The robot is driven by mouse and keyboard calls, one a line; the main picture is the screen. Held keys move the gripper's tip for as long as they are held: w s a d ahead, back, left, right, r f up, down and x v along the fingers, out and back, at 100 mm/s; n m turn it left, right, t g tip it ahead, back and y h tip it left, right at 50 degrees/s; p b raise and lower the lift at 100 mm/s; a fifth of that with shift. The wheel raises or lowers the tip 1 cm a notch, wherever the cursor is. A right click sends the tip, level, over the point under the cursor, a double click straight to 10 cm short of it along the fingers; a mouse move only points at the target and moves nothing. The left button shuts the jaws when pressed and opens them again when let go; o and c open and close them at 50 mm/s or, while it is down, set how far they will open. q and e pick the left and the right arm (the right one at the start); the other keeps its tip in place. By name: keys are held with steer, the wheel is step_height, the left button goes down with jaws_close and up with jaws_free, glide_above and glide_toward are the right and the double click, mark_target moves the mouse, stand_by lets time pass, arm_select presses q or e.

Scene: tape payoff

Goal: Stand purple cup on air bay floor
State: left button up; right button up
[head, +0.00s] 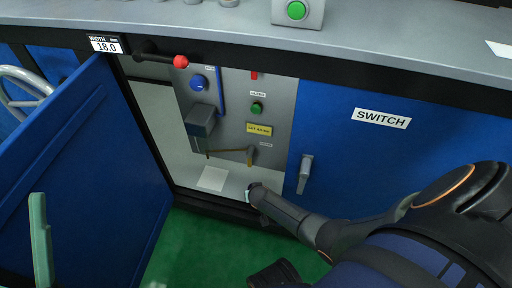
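I see no purple cup in the head view. The open bay shows a pale floor (185,172) behind a dark sill. My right arm comes in from the right, and its gripper (250,196) is at the front right edge of the bay floor.
The blue door (85,170) stands open on the left. A grey panel (230,95) inside carries a blue knob, a green button and a yellow lever (232,153). A white sheet (212,179) lies on the bay floor. A closed SWITCH door (400,160) is right.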

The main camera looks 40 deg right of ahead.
steer(key=o, duration=1.4)
steer(key=shift+f, duration=0.1)
steer(key=shift+c, duration=0.2)
